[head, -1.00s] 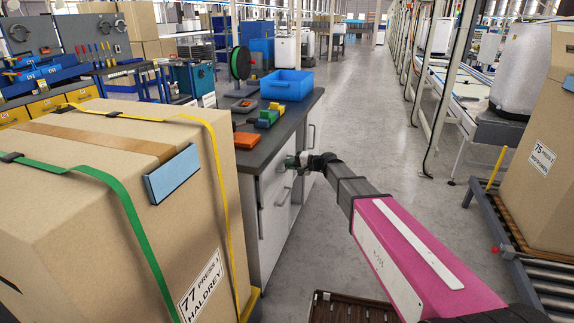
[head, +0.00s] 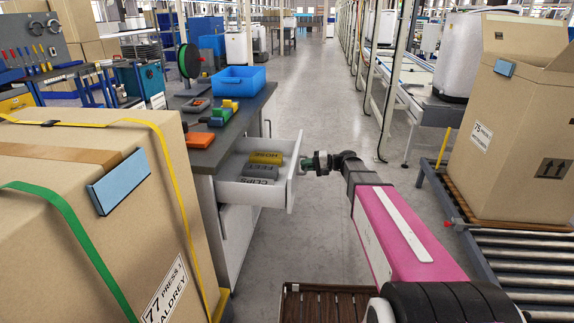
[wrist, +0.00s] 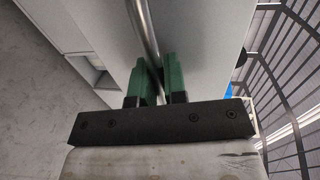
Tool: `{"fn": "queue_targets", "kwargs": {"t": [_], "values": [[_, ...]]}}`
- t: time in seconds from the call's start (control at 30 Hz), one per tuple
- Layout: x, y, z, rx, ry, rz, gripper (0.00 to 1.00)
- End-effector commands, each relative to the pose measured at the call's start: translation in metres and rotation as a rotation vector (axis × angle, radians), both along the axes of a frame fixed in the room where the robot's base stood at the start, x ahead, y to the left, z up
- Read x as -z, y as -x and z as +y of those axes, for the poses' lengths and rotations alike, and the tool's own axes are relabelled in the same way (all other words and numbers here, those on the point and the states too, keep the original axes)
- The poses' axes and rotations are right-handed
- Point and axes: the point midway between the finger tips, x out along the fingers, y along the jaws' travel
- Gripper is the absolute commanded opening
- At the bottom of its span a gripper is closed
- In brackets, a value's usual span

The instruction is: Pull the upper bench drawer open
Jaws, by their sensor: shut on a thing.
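The upper bench drawer (head: 257,193) stands pulled out from the grey-topped bench (head: 222,150). Several labelled packs (head: 262,171) in yellow and grey lie inside it. My gripper (head: 305,164) is at the drawer's front panel. In the wrist view the green fingers (wrist: 156,80) are shut on the metal bar handle (wrist: 142,25), one on each side of it. The drawer front (wrist: 195,35) fills the area behind the handle. The lower cabinet front (head: 238,235) shows below the drawer and looks closed.
A large strapped carton (head: 90,235) stands close at the left. A blue bin (head: 239,80), a green spool (head: 188,62) and an orange block (head: 200,140) are on the bench. A roller conveyor (head: 520,260) with a carton (head: 500,130) is at right. The aisle floor (head: 310,90) is clear.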

Motion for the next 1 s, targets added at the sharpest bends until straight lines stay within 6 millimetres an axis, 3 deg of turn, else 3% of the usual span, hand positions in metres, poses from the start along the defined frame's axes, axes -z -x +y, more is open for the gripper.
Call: {"fn": "queue_targets", "kwargs": {"t": [0.03, 0.2, 0.4, 0.63, 1.0], "values": [[0.000, 0.002, -0.016, 0.002, 0.002, 0.001, 0.00], [0.000, 0.004, -0.056, 0.001, 0.002, 0.001, 0.00], [0.000, 0.007, -0.090, 0.000, 0.001, 0.000, 0.00], [0.001, 0.009, -0.111, -0.001, 0.002, 0.000, 0.00], [0.001, 0.009, -0.115, -0.002, 0.002, 0.001, 0.00]]}}
